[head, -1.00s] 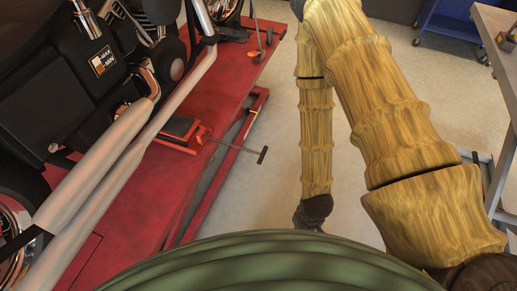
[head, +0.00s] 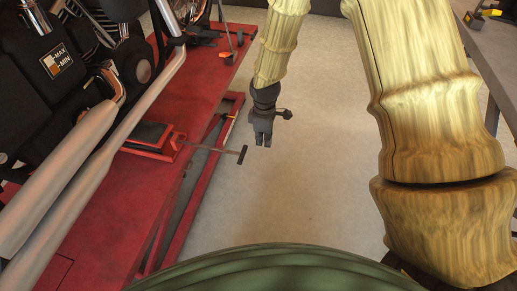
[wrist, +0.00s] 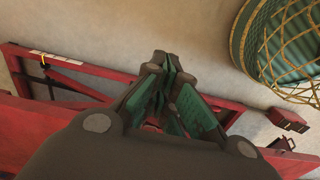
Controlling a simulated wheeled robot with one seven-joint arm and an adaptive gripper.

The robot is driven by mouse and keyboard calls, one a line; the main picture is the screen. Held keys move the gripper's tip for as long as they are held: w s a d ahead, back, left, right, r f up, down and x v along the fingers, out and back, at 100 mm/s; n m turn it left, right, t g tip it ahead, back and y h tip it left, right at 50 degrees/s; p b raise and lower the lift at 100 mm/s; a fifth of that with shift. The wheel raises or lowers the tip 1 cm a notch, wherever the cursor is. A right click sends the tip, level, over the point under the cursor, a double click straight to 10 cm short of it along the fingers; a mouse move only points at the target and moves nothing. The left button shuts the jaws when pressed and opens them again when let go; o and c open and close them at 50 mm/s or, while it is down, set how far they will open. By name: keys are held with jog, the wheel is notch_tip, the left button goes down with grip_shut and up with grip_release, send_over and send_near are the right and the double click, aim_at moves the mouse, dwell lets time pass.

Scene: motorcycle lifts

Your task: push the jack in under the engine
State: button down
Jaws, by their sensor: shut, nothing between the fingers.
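The red jack (head: 152,139) with a black top pad sits on the red lift table, at its right edge beside the motorcycle's exhaust pipes. Its thin bar handle (head: 243,154) sticks out to the right past the table edge. The engine (head: 100,50) is at the upper left, partly hidden by the pipes. My gripper (head: 263,139) is shut and empty, pointing down just right of the handle's end and apart from it. In the wrist view my gripper's fingers (wrist: 165,75) are together. I cannot clearly make out the jack there.
The red lift table (head: 95,222) runs along the left, with its red lower frame (head: 180,220) beside it. A small orange-handled tool (head: 239,40) is at the table's far edge. A grey workbench (head: 492,60) stands at the right. The floor (head: 310,190) between is clear.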

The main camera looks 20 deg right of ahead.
jog(key=w+a+f, duration=0.2)
jog(key=a+f, duration=0.1)
jog(key=f, duration=0.6)
jog(key=shift+a+f, duration=0.15)
jog(key=shift+f, duration=0.1)
jog(key=shift+w, duration=0.1)
